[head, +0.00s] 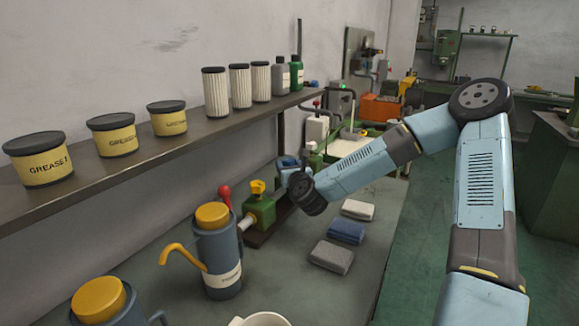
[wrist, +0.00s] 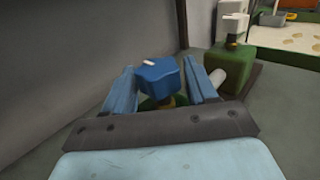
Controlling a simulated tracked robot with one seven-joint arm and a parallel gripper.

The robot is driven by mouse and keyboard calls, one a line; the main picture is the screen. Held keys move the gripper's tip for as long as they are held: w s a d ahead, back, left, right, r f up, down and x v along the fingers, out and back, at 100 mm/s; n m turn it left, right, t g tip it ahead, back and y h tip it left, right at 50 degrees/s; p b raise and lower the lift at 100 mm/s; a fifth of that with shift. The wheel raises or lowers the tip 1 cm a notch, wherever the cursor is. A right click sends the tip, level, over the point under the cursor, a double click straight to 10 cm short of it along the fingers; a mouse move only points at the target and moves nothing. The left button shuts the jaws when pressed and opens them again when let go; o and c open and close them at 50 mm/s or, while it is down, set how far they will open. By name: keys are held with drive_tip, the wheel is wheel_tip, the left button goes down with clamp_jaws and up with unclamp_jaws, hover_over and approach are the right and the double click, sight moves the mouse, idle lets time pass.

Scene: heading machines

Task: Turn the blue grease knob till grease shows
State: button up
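The blue grease knob (wrist: 160,82) shows in the wrist view, a lobed knob with a short white mark on its top. It stands over a green body that is mostly hidden by my gripper. My gripper (wrist: 160,64) has its two light blue fingers apart, one on each side of the knob. The fingers look open, with a narrow gap at the right finger; contact on the left is unclear. In the head view my gripper (head: 286,166) is above the back of the bench and largely hides the knob. No grease can be made out.
A green block with a yellow knob (head: 258,188) and a red-ball lever (head: 225,196) stand nearer. A green block with a white knob (wrist: 233,28) is beside my gripper. Grease tubs (head: 115,135) and filters line the shelf (head: 190,145). Folded cloths (head: 345,232) lie at right.

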drive_tip(key=c, duration=0.6)
drive_tip(key=shift+d, duration=0.25)
drive_tip(key=shift+c, duration=0.4)
drive_tip(key=shift+a, duration=0.15)
drive_tip(key=shift+y, duration=0.3)
drive_tip(key=shift+n+y, duration=0.3)
drive_tip(key=shift+n, duration=0.1)
